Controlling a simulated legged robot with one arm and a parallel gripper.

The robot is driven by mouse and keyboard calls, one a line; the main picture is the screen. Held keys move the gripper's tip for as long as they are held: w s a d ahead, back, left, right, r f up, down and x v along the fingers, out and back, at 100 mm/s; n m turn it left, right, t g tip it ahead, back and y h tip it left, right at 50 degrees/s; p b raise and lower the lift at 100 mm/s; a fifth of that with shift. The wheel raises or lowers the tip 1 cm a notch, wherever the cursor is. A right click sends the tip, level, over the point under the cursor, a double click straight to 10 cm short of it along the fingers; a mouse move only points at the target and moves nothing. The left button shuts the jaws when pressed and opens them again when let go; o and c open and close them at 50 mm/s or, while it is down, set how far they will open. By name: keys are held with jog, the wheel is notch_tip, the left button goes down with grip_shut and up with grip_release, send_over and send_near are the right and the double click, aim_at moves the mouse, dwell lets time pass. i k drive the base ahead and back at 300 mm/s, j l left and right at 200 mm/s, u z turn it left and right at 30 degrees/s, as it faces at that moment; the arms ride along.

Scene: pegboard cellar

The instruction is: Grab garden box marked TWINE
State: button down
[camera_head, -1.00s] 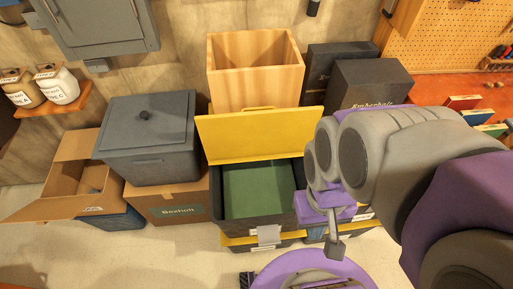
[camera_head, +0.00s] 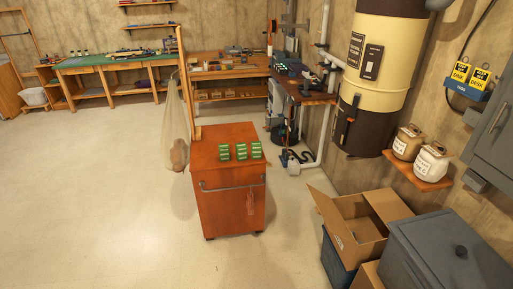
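Three small green boxes or stacks, at left (camera_head: 224,153), middle (camera_head: 241,152) and right (camera_head: 256,150), stand in a row on top of an orange-red cabinet (camera_head: 228,134). They have pale markings, too small to read, so I cannot tell whether any says TWINE. My gripper and arm are out of view.
The cabinet has a front rail (camera_head: 232,186). Open floor (camera_head: 100,190) lies to its left. An open cardboard box (camera_head: 345,228) and a grey lidded bin (camera_head: 450,250) stand at the right. A jar shelf (camera_head: 418,172) and a tank (camera_head: 375,75) are on the right wall.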

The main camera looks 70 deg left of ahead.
aim_at(255, 146)
jog(key=j+u, duration=0.1)
jog(key=u, duration=2.2)
jog(key=i+j, duration=0.25)
jog(key=i, duration=0.25)
jog(key=i+j, duration=0.25)
jog(key=i, duration=0.2)
jog(key=i+j, duration=0.3)
jog(key=i, duration=0.2)
jog(key=i+j, duration=0.25)
jog(key=i, duration=0.2)
jog(key=i+j+u, duration=0.1)
jog(key=i+j, duration=0.15)
jog(key=i, duration=0.25)
jog(key=i+j, duration=0.25)
jog(key=i, duration=0.25)
